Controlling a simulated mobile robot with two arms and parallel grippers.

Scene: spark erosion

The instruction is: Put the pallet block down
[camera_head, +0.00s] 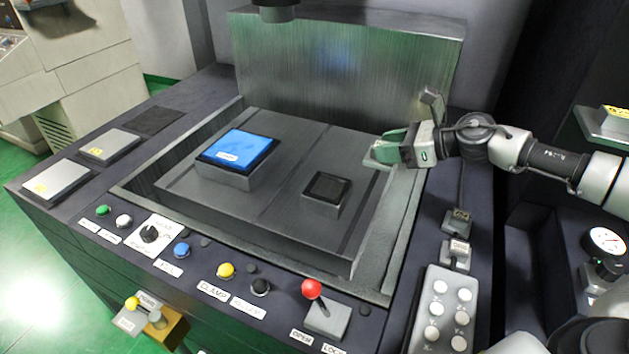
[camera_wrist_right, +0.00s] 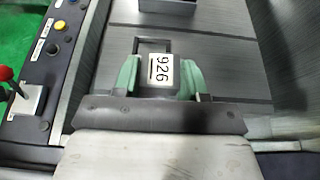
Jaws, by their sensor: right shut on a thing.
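My right gripper (camera_head: 385,152) reaches in from the right over the right edge of the machine's work table (camera_head: 262,202). In the right wrist view, the green fingers of my right gripper (camera_wrist_right: 162,76) are shut on a grey pallet block (camera_wrist_right: 161,72) with a white label reading 926. The block is mostly hidden by the fingers in the head view. I cannot tell its exact height above the table. A small dark-topped square block (camera_head: 326,188) sits on the table, left of and nearer than the gripper. My left gripper is not in view.
A blue-topped block (camera_head: 238,150) stands on the table's left part. A metal wall (camera_head: 345,65) rises behind. Labelled plates (camera_head: 108,146) and a dark pad (camera_head: 155,121) lie on the left ledge. A red-knobbed lever (camera_head: 313,290) stands at the front. A button box (camera_head: 443,310) is at the right.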

